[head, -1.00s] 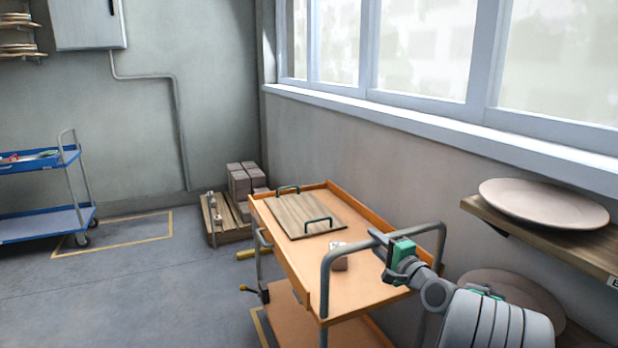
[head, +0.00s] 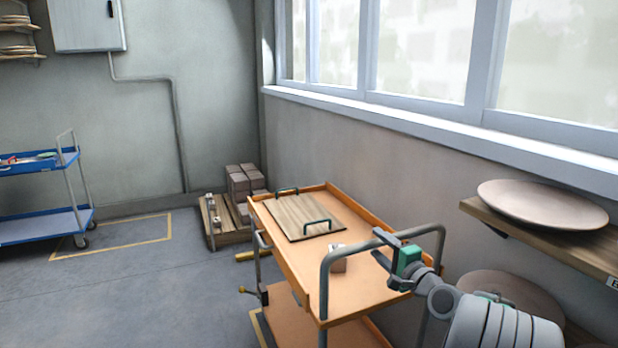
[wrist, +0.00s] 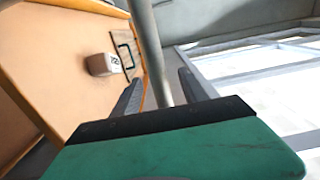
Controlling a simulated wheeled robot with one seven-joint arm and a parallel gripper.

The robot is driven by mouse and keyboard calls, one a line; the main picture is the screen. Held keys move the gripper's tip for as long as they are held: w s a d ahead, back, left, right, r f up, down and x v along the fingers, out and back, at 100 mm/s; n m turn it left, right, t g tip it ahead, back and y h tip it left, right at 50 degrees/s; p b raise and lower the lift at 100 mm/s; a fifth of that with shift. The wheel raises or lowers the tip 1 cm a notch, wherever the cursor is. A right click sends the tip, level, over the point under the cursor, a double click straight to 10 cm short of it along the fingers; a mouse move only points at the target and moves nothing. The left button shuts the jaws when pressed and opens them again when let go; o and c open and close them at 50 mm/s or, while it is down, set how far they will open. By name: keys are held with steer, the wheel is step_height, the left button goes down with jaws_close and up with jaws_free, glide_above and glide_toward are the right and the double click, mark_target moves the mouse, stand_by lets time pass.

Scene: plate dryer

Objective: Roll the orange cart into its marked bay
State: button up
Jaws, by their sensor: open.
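The orange cart (head: 285,245) stands by the window wall, with an upper tray, a lower shelf and grey tube handles. Its near handle (head: 325,262) is at the right end, beside my gripper (head: 376,243). My gripper is open. In the wrist view, a grey handle tube (wrist: 150,45) runs between its two fingers; I cannot tell whether they touch it. A yellow floor outline (head: 165,240) lies by the far wall. Another yellow line (head: 260,328) shows at the cart's base, mostly hidden by the cart.
A wooden board with handles (head: 300,218) and a small block (head: 338,262) lie on the cart. A blue cart (head: 50,222) stands left. A pallet with brown blocks (head: 240,195) is beyond the orange cart. A shelf with a plate (head: 540,202) is at right.

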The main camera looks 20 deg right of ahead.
steer(key=s, duration=1)
steer(key=w+a+n+g+y+p, duration=0.3)
steer(key=a+n+g+p, duration=0.6)
steer(key=a, duration=1.3)
steer(key=s+a+r+n+g+h+p, duration=0.1)
steer(key=s+a+n+g+p, duration=0.2)
steer(key=s, duration=0.5)
steer(key=s+a+r+n+g+h+p, duration=0.1)
steer(key=s+a+n+g+h+p, duration=0.1)
steer(key=s+a+n, duration=0.3)
steer(key=s+a+p, duration=0.1)
steer(key=s, duration=0.3)
steer(key=shift+r+n+g+h, duration=0.2)
steer(key=shift+n+g+h, duration=0.1)
steer(key=shift+n+g, duration=0.1)
steer(key=shift+a, duration=0.1)
